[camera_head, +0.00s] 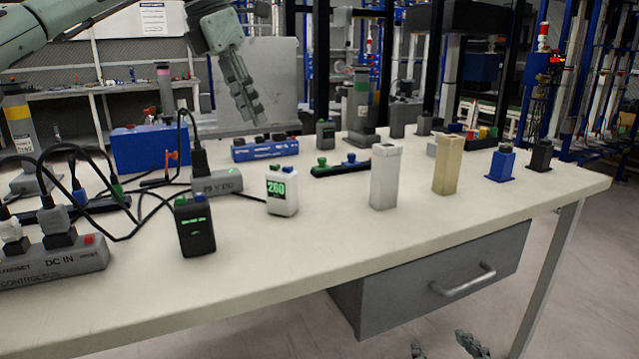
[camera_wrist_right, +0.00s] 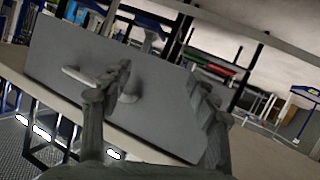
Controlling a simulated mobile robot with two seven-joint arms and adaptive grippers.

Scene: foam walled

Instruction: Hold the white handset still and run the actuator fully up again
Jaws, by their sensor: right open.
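The white handset (camera_head: 282,192) stands upright on the table, with a green "260" display and one blue and one green button on top. No gripper touches it. My left gripper (camera_head: 244,98) hangs in the air behind and above it, seen side-on, so its opening is unclear. My right gripper (camera_head: 443,348) is low in front of the table, below the drawer. In the right wrist view it is open (camera_wrist_right: 160,88), facing the grey drawer front, with nothing visibly held. I cannot tell which part is the actuator; a grey column with coloured bands (camera_head: 361,100) stands behind.
A black handset (camera_head: 195,225) and a grey control box (camera_head: 50,263) with cables stand left of the white handset. White (camera_head: 385,178) and beige (camera_head: 447,165) blocks stand to the right. A drawer (camera_head: 435,285) with a handle hangs under the table. The front table strip is clear.

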